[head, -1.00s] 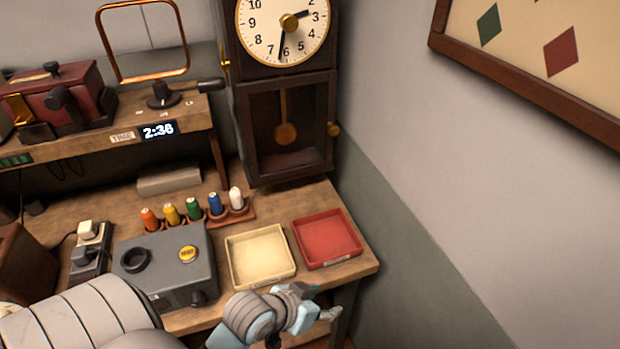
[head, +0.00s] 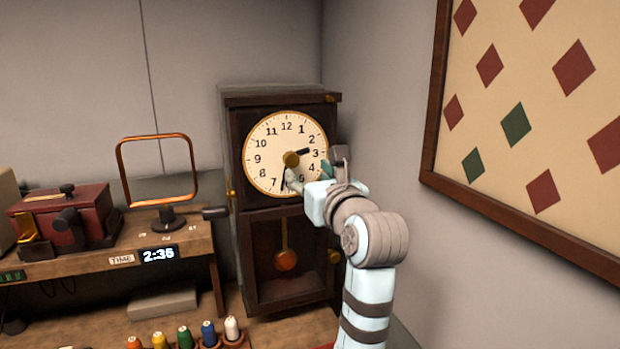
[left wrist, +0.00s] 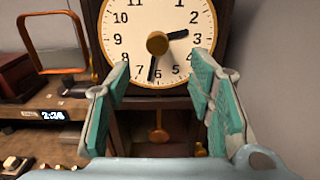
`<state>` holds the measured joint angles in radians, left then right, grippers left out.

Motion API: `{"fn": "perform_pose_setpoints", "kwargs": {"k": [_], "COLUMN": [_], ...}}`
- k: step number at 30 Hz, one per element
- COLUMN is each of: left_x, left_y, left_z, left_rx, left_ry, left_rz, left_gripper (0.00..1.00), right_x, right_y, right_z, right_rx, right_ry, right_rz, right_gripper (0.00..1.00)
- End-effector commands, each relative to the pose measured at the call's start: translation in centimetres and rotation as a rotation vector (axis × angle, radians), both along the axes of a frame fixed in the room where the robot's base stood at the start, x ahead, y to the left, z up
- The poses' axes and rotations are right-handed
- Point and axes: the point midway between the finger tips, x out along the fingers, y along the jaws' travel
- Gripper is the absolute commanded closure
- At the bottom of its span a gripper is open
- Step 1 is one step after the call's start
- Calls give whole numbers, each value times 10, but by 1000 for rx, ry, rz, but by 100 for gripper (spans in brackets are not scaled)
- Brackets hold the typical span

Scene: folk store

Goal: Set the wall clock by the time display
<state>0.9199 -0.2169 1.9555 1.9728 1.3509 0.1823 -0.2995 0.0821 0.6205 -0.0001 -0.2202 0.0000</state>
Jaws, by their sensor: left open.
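The wall clock is a tall dark wooden case (head: 232,150) with a cream dial (head: 262,140). Its short hand points between 2 and 3. Its long hand points down, between 6 and 7. A brass knob (head: 291,159) sits at the dial's centre and also shows in the left wrist view (left wrist: 157,43). The time display (head: 158,255) on the shelf edge appears to read 2:36. My left gripper (head: 316,168) is open and empty in front of the dial's lower right. In the left wrist view its teal-padded fingers (left wrist: 160,64) are spread below the knob, apart from it. My right gripper is out of view.
A copper-framed stand (head: 165,215) and a red box (head: 62,222) stand on the shelf left of the clock. Several thread spools (head: 208,333) stand below on the bench. A framed diamond-pattern board (head: 434,110) hangs on the right wall.

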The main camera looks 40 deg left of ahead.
Motion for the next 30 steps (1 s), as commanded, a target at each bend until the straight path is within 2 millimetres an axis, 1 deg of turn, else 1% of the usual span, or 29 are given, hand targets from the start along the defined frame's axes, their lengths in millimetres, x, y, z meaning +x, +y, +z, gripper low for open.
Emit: {"fn": "perform_pose_setpoints", "kwargs": {"k": [10, 27, 30], "left_x": [17, 50, 50], "left_y": [29, 76, 75], "left_z": [1, 1, 1], "left_rx": [4, 4, 4], "left_ry": [2, 1, 0], "left_rz": [6, 7, 5], "left_gripper": [52, 52, 52], "right_x": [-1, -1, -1], "right_y": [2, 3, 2], "right_z": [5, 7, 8], "right_rx": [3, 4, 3], "right_ry": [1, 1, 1], "right_rz": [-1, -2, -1], "right_gripper": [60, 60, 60]}}
